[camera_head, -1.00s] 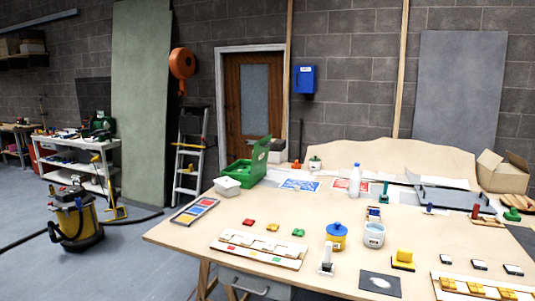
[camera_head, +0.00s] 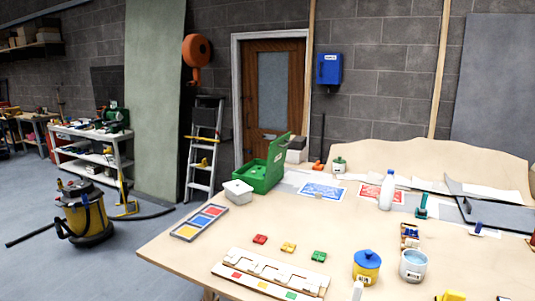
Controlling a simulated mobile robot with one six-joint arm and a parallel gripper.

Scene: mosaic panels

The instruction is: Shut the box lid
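A green box (camera_head: 257,178) stands near the left back edge of the wooden workbench (camera_head: 170,246). Its green lid (camera_head: 279,151) stands raised and tilted up on the box's right side, so the box is open. Some of what lies inside shows as green, but I cannot make out details. My gripper is not in view.
A white lidded container (camera_head: 237,192) stands in front of the green box. A tray of coloured tiles (camera_head: 200,222), a white slotted rack (camera_head: 270,273), a yellow pot (camera_head: 367,266) and a white cup (camera_head: 413,265) are on the bench. A vacuum cleaner (camera_head: 85,212) stands on the floor at left.

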